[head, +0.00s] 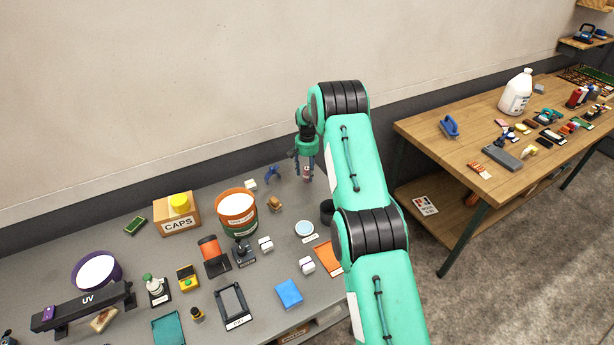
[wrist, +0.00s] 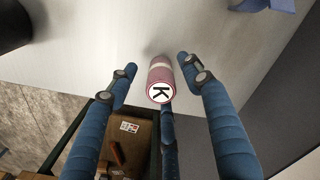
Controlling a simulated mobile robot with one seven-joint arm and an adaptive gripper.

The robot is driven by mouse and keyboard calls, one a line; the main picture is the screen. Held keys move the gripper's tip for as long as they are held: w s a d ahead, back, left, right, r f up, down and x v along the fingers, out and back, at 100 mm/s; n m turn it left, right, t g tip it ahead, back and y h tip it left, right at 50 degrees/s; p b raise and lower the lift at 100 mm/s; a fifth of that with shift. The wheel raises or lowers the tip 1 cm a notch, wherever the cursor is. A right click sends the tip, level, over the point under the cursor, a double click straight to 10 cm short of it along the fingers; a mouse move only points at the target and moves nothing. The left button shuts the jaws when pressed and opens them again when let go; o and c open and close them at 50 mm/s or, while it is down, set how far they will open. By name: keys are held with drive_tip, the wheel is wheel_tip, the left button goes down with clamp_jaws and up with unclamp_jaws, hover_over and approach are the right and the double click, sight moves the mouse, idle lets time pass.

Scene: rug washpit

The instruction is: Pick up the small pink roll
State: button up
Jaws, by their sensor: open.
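The small pink roll (wrist: 161,78) shows in the wrist view as a short pink cylinder with a pale band and a white end marked with a black K. It also shows in the head view (head: 307,173), small and partly hidden between the fingers. My gripper (wrist: 156,68) is open, with its blue fingers around the roll: one to the left, one to the right and one below it in the picture. I see gaps between the left and right fingertips and the roll. In the head view my gripper (head: 306,175) points down at the table's back right part.
The grey table (head: 285,230) holds a blue clamp-like thing (head: 272,173) left of my gripper, an orange bucket (head: 237,212) and a CAPS box (head: 177,215). A dark cup (head: 327,210) stands nearer the front. A wooden table (head: 440,160) stands apart to the right.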

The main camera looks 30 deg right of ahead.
drive_tip(key=shift+f, duration=0.65)
drive_tip(key=shift+c, duration=0.3)
drive_tip(key=c, duration=1.2)
